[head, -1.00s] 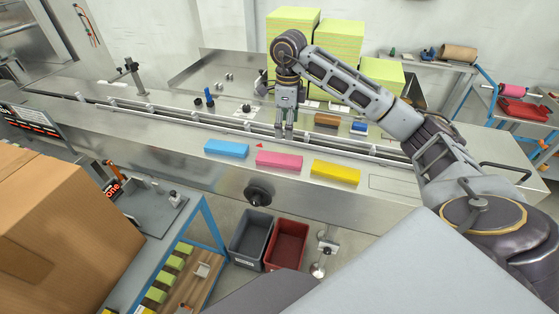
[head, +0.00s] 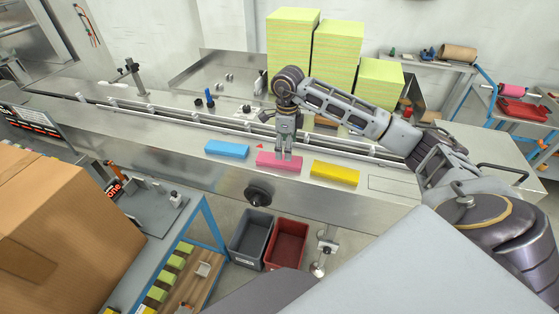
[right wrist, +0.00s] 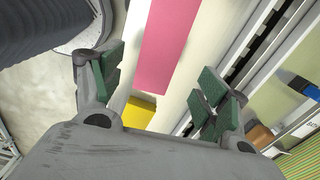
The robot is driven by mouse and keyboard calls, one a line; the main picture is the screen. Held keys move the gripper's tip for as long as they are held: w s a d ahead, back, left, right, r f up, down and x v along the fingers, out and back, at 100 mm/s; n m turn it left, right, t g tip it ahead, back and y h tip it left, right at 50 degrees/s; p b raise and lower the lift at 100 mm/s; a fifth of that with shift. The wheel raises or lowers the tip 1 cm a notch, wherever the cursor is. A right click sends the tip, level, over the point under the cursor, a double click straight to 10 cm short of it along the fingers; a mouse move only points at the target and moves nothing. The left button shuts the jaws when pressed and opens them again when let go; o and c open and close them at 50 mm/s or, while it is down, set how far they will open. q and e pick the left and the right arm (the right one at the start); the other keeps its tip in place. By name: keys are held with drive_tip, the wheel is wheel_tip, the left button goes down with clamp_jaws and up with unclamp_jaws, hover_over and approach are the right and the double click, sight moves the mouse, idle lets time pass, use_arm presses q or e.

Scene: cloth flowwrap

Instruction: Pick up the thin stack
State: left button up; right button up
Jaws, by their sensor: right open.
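Three flat stacks lie in a row on the steel ledge of the machine: a blue stack (head: 227,149), a pink stack (head: 272,164) and a yellow stack (head: 335,173). I cannot tell which of them is the thinnest. My right gripper (head: 283,156) points down over the pink stack, its fingertips overlapping the stack's back half in the head view. In the right wrist view the gripper (right wrist: 160,88) is open, with nothing between its green pads. The pink stack (right wrist: 169,45) lies ahead, and part of the yellow stack (right wrist: 139,113) shows below it. My left gripper is not in view.
A rail channel (head: 180,117) runs along the machine behind the row. Tall green stacks (head: 335,55) stand behind it. A cardboard box (head: 60,230) stands at the left. A grey bin (head: 250,238) and a red bin (head: 286,244) sit below the ledge.

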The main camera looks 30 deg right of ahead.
drive_tip(key=shift+f, duration=0.2)
drive_tip(key=shift+f, duration=0.2)
drive_tip(key=shift+s+f+p, duration=0.15)
drive_tip(key=shift+f+p, duration=0.45)
drive_tip(key=shift+f, duration=1.8)
drive_tip(key=shift+c, duration=0.4)
drive_tip(key=c, duration=0.8)
